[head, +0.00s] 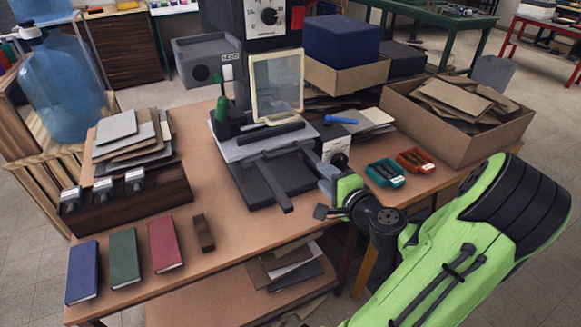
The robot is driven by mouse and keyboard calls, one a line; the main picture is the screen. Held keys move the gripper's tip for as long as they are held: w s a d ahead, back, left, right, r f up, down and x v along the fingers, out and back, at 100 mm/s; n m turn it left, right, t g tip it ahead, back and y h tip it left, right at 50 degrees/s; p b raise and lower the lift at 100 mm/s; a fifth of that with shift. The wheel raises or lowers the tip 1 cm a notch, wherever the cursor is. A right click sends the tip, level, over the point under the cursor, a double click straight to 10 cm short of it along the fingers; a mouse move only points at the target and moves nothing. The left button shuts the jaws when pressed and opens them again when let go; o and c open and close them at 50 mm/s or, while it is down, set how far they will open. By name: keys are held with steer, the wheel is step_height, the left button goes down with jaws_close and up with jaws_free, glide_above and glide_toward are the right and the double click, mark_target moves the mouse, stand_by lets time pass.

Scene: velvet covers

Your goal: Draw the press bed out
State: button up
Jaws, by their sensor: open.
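The press stands in the middle of the table, with a grey plate (238,150), a framed clear panel (277,84) and an upright green-handled lever (222,108). Its dark press bed (245,180) lies low at the front, with a dark bar (274,184) running over it and ending just past its front edge. How far the bed is out I cannot tell. My gripper (323,200) is open and empty, just right of the bed's front right corner, near the table's front edge. It appears apart from the bar end, and its fingertips are small in view.
Blue, green and red books (124,256) and a small brown block (203,233) lie front left. A dark stamp rack (130,203) stands behind them. Teal (385,173) and orange (414,160) trays and a cardboard box (447,133) are at right. Bare tabletop (232,225) lies before the press.

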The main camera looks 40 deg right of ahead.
mark_target(295, 151)
steer(key=p+x, duration=0.3)
steer(key=x, duration=1.2)
steer(key=shift+w, duration=0.4)
jaws_close()
